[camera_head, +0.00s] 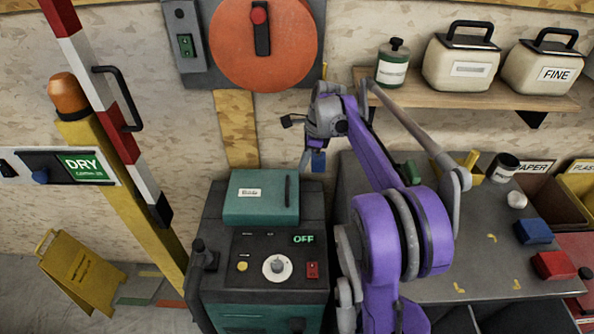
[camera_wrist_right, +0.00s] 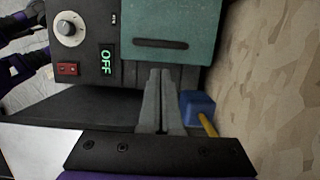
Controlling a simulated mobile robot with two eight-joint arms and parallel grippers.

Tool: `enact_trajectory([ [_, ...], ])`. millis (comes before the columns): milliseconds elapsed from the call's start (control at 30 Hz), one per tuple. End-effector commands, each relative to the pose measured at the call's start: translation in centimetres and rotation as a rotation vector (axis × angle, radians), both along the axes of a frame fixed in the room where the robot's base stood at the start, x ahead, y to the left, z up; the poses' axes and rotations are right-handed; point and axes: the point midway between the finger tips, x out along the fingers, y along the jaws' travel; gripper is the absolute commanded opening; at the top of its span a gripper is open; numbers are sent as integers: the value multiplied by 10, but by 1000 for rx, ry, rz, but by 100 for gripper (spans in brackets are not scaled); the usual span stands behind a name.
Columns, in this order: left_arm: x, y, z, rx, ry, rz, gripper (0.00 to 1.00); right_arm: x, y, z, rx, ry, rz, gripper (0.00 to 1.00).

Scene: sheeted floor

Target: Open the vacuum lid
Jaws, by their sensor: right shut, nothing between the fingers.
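The vacuum (camera_head: 265,290) is a dark grey and teal machine at lower centre in the head view. Its teal lid (camera_head: 258,206) has a "BAG" label and a dark slot handle (camera_head: 288,190) near its right edge. The lid appears closed. In the right wrist view the lid (camera_wrist_right: 190,20) and its slot (camera_wrist_right: 160,43) are at the top. My right gripper (camera_head: 305,160) is above and behind the lid's right side. Its fingers (camera_wrist_right: 160,75) are shut and empty, pointing towards the lid, apparently without touching it. My left gripper is not in view.
The panel has a lit OFF display (camera_head: 304,239), a knob (camera_head: 278,265) and a red switch (camera_head: 312,270). A grey bench (camera_head: 430,265) stands right; a striped barrier pole (camera_head: 108,110) stands left. A shelf (camera_head: 500,103) holds canisters.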

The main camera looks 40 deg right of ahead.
Motion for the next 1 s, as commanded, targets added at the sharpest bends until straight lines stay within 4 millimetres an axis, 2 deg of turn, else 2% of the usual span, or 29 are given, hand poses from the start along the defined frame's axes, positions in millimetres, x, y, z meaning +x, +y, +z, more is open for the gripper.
enact_trajectory([
  [200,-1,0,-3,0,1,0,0,7,9,-41,-1,0,5,0],
  [400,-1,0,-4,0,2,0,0,11,14,-68,-2,0,5,0],
  [600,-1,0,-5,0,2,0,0,13,16,-79,-2,-1,5,0],
  [1000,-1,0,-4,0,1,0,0,13,17,-77,-6,2,5,0],
])
